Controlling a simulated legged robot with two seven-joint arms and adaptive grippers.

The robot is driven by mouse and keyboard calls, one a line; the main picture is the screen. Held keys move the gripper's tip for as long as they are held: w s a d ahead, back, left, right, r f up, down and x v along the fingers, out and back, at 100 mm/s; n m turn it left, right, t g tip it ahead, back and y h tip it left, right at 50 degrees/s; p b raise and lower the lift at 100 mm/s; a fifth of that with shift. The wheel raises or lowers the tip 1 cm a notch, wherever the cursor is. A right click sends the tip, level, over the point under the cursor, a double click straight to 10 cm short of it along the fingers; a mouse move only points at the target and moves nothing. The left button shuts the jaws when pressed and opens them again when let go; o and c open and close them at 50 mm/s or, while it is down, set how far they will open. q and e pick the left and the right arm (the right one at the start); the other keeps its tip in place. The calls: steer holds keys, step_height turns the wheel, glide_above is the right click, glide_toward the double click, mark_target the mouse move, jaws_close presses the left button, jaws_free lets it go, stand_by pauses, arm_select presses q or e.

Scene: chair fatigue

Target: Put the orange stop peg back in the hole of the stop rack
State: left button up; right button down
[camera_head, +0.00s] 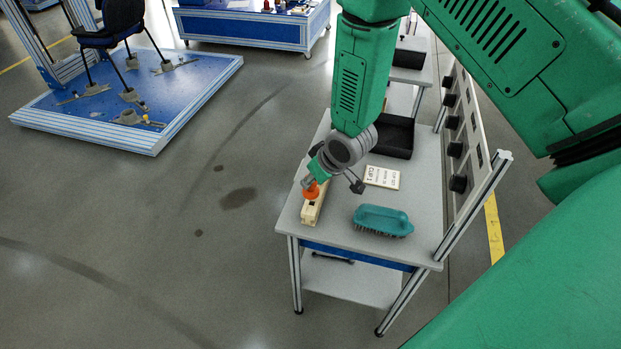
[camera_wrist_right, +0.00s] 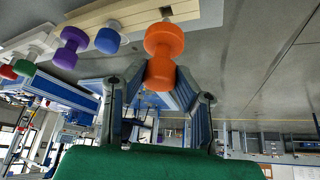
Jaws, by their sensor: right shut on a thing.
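The orange stop peg (camera_head: 312,190) is at the tip of my right gripper (camera_head: 316,181), over the light wooden stop rack (camera_head: 309,216) at the table's left edge. In the right wrist view, the fingers of my right gripper (camera_wrist_right: 160,88) are shut on the orange peg (camera_wrist_right: 163,42), around its lower part in the picture. Its other end is close to the rack (camera_wrist_right: 132,10), near a dark hole; I cannot tell whether they touch. My left gripper is in neither view.
Purple (camera_wrist_right: 70,48), green (camera_wrist_right: 25,67) and red pegs sit along the rack. On the grey table (camera_head: 422,200) are a teal brush (camera_head: 382,219), a white label card (camera_head: 382,177) and a black tray (camera_head: 394,137). A panel with black knobs stands at right.

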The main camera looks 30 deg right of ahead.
mark_target(313, 191)
steer(key=shift+d+f, duration=0.1)
steer(key=shift+d, duration=0.35)
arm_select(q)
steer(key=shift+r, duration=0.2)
arm_select(e)
steer(key=shift+a, duration=0.45)
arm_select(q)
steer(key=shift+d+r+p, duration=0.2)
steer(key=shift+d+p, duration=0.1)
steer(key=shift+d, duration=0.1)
arm_select(e)
steer(key=shift+d, duration=0.55)
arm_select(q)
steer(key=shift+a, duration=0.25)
arm_select(e)
steer(key=shift+a, duration=0.55)
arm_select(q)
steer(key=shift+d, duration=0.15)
arm_select(e)
steer(key=shift+d, duration=0.2)
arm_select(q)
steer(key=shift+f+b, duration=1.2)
arm_select(e)
steer(key=shift+a+f, duration=0.1)
steer(key=shift+f, duration=1.85)
steer(key=c, duration=1.2)
jaws_free()
